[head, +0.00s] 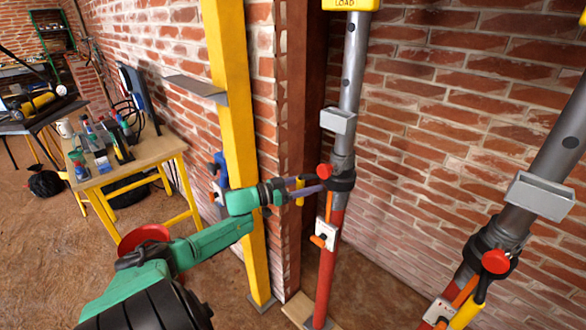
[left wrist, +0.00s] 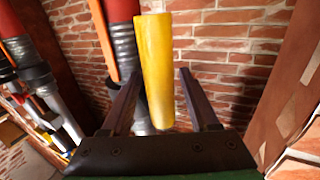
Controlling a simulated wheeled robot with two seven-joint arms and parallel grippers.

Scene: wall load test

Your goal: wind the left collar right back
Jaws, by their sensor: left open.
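The left prop is a grey tube (head: 353,70) above a red tube (head: 328,270), standing upright by the brick corner. Its black collar (head: 342,182) sits around the joint, with a red knob (head: 324,171) and a short yellow handle (head: 299,192). My left gripper (head: 308,186) is beside the collar, its fingers open. In the left wrist view the yellow handle (left wrist: 157,65) stands between the two open fingers (left wrist: 157,88), with a gap visible on each side. I cannot tell whether either finger touches it. My right gripper is not in view.
A second prop (head: 515,215) with its own collar and red knob leans at the right. A yellow post (head: 235,120) stands just left of the left prop, behind my arm. A workbench (head: 125,165) with tools is at the left. Brick walls (head: 440,130) close the corner.

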